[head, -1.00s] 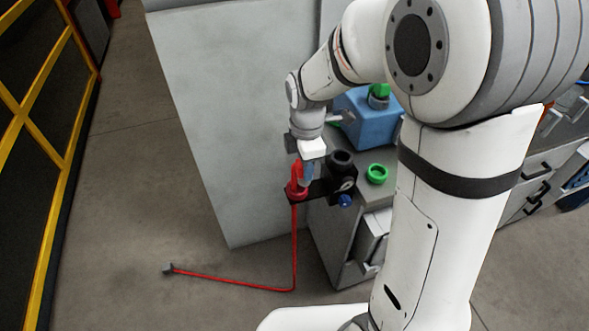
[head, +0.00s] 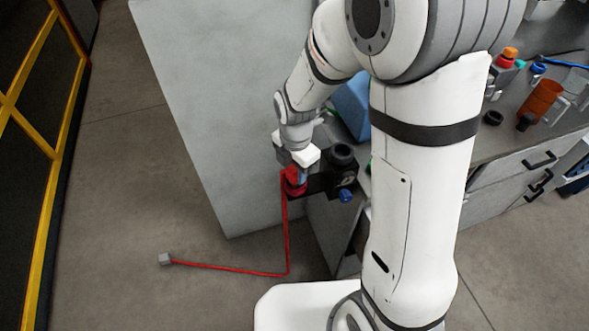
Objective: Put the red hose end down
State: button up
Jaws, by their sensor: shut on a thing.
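The red hose (head: 287,235) runs from a small grey block (head: 165,259) on the floor, bends, and rises to its red end (head: 294,184). The red hose end is at the left side of a black holder (head: 343,178) at the bench corner. My gripper (head: 300,172) points down over the red hose end and is shut on it. The gripper hides the upper part of the hose end. I cannot tell whether the hose end rests in the holder or is just above it.
A tall grey panel (head: 200,110) stands behind and left of the holder. A blue box (head: 352,105) is partly hidden behind my arm. The bench (head: 490,143) on the right bears bottles and an orange cup (head: 540,98). A yellow-framed fence (head: 40,190) is at far left; open floor lies between.

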jog(key=shift+f, duration=0.2)
jog(key=shift+f, duration=0.1)
jog(key=shift+f, duration=0.15)
jog(key=o, duration=1.1)
jog(key=shift+c, duration=0.2)
